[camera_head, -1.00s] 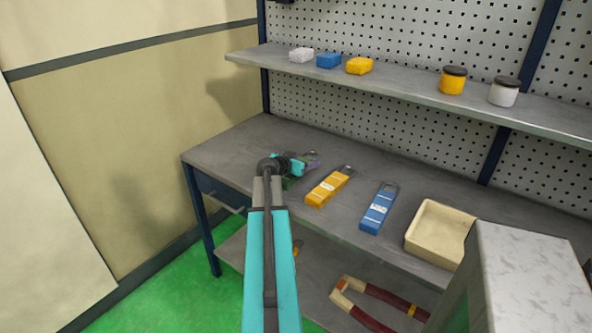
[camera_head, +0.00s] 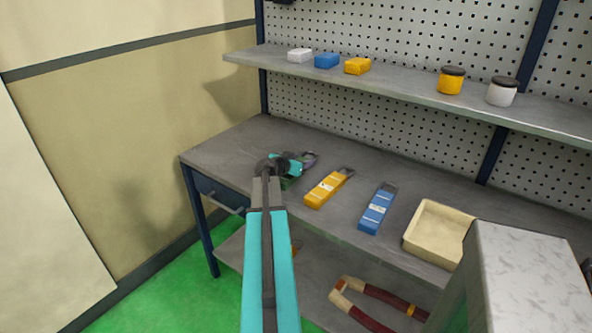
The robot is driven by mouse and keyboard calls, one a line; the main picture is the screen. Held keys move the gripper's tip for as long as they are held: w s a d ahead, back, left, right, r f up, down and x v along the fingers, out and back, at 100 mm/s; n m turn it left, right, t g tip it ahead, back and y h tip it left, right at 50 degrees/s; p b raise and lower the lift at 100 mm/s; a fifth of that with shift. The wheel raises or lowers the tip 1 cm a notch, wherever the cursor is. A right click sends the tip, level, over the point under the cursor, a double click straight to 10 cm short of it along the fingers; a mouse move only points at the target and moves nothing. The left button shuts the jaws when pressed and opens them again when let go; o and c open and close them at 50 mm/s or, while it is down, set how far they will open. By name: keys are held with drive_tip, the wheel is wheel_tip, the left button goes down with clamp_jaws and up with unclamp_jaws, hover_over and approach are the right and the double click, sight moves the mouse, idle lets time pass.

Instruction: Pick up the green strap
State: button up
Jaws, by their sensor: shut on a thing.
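The green strap (camera_head: 286,184) lies at the left of the workbench, left of the yellow strap. Most of it is hidden behind my arm and gripper; a small green part shows below the gripper. My gripper (camera_head: 307,160) is at the strap's far end, low over the bench top, and is shut on the strap. The contact between the jaws and the strap is too small to make out clearly. I cannot tell whether the strap is touching the bench.
A yellow strap (camera_head: 325,189) and a blue strap (camera_head: 377,210) lie to the right on the workbench (camera_head: 225,153). A cream tray (camera_head: 421,222) is farther right. A shelf (camera_head: 410,92) with small boxes and two jars hangs above. A grey block (camera_head: 530,275) stands at front right.

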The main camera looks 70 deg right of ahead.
sight(287, 180)
drive_tip(key=shift+r, duration=0.15)
drive_tip(key=shift+r+b, duration=0.55)
drive_tip(key=shift+r, duration=0.8)
drive_tip(key=shift+a+r, duration=0.15)
drive_tip(key=shift+r, duration=0.15)
drive_tip(key=s+a+b, duration=0.1)
drive_tip(key=a, duration=0.2)
drive_tip(key=s+a, duration=0.1)
drive_tip(key=a, duration=0.2)
drive_tip(key=s+a+b, duration=0.1)
drive_tip(key=a, duration=0.2)
drive_tip(key=shift+s+a+r+b, duration=0.25)
drive_tip(key=shift+a+r+b, duration=0.05)
drive_tip(key=shift+a+r, duration=0.1)
drive_tip(key=a+b, duration=0.1)
drive_tip(key=s+a+b, duration=0.1)
drive_tip(key=b, duration=0.1)
drive_tip(key=shift+a, duration=0.3)
drive_tip(key=shift+w+b, duration=0.1)
drive_tip(key=shift+b, duration=0.95)
drive_tip(key=b, duration=0.3)
drive_tip(key=b, duration=0.5)
drive_tip(key=shift+a+r, duration=0.1)
drive_tip(key=shift+a, duration=0.1)
drive_tip(key=b, duration=0.3)
drive_tip(key=a+b, duration=0.1)
drive_tip(key=b, duration=0.3)
drive_tip(key=shift+s+a, duration=0.2)
drive_tip(key=shift+s, duration=0.15)
